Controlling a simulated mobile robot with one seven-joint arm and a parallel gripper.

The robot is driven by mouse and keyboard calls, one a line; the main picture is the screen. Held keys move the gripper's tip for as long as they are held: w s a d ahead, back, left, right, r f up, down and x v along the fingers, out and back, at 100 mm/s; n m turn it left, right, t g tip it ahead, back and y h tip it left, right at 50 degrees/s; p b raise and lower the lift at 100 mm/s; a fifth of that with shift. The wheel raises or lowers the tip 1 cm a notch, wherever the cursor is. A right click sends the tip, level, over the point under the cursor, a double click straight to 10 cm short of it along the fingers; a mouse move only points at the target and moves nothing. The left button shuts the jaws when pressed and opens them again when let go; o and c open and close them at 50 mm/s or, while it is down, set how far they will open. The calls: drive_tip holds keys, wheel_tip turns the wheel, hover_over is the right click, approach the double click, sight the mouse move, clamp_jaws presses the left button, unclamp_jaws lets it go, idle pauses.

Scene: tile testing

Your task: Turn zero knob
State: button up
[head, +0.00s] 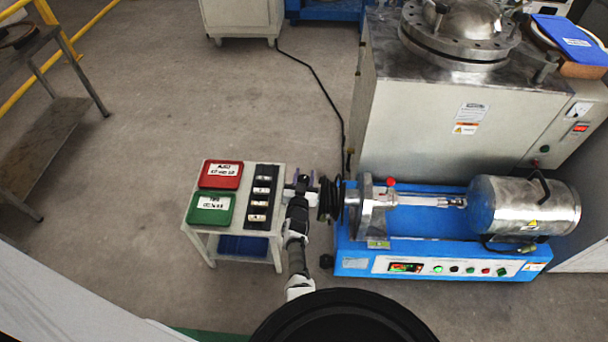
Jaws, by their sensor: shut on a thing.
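A blue-based test machine (350,240) stands at the centre right, with a steel cylinder (540,208) on its right. At the machine's left end is a black, ridged round part (331,198), which appears to be the zero knob. No label on it is readable. My gripper (316,184) is at the left side of this part, with my arm reaching up from below. The fingers are small and partly hidden against the dark part, and appear shut on it. Several small buttons and a red display (405,267) are on the machine's front panel.
A small white table (210,237) just left of my arm holds a red tray (221,175), a green tray (211,208) and a black strip (260,215) with several samples. A large grey vessel cabinet (420,120) stands behind the machine. Open floor lies at left.

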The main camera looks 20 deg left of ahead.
drive_tip(key=shift+r+m+h+p, duration=0.2)
drive_tip(key=shift+m+h+p, duration=0.25)
drive_tip(key=shift+m+h, duration=0.6)
drive_tip(key=shift+d+f+m+h, duration=0.15)
drive_tip(key=shift+m+h, duration=0.25)
drive_tip(key=shift+h, duration=0.5)
drive_tip(key=shift+d+m+h, duration=0.15)
drive_tip(key=shift+m+h, duration=0.2)
drive_tip(key=shift+h, duration=0.5)
drive_tip(key=o, duration=1)
wheel_tip(320, 180, up, 20)
drive_tip(key=p, duration=1)
drive_tip(key=shift+p, duration=0.35)
